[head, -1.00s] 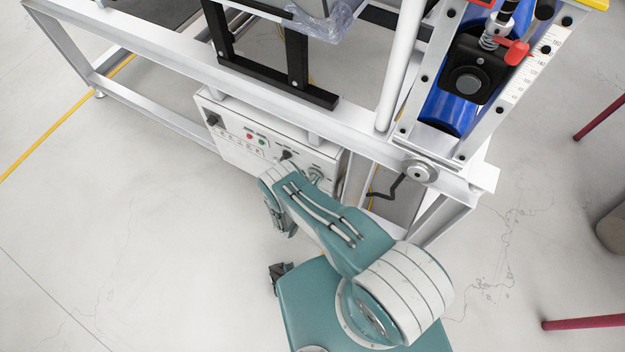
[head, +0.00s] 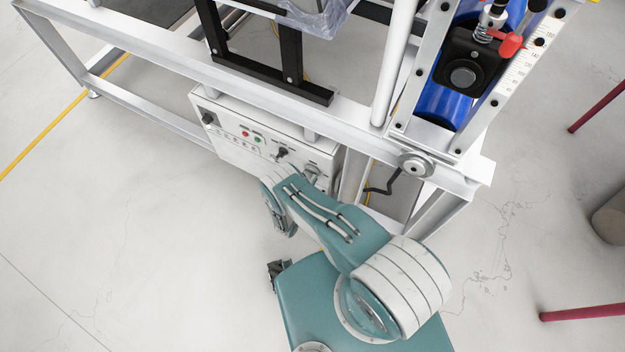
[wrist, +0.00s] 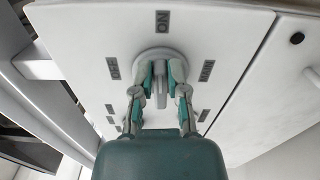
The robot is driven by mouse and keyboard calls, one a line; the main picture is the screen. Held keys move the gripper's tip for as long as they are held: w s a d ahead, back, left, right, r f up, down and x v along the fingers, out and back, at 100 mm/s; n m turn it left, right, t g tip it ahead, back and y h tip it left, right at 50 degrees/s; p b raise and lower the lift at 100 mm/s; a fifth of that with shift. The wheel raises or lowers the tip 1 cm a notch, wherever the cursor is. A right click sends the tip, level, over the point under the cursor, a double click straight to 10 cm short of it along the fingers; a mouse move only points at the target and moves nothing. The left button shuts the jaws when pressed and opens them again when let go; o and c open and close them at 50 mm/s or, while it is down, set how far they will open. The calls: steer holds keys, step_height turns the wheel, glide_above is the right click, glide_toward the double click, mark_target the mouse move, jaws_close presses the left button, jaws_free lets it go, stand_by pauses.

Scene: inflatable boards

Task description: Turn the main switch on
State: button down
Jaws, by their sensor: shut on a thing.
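The main switch is a grey rotary knob (wrist: 160,84) on a round base, on a white panel (wrist: 100,45) in the wrist view. The knob's bar stands nearly upright in the picture, in line with the ON label. My gripper (wrist: 161,75) is shut on the knob, with one teal finger on each side of the bar. In the head view, the knob (head: 312,171) shows partly beside my arm, and my fingers cannot be made out.
The white control box (head: 228,150) has a red and a green button and a black knob (head: 282,153). It hangs under a white metal frame (head: 290,110). The frame's legs stand close to the right of my arm. The floor at the left is clear.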

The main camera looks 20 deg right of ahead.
steer(key=shift+s+d+f+m, duration=0.1)
steer(key=shift+f+m, duration=0.15)
steer(key=shift+m, duration=0.35)
steer(key=c, duration=0.7)
jaws_free()
steer(key=shift+o, duration=0.2)
steer(key=v, duration=1.2)
steer(key=shift+r, duration=0.1)
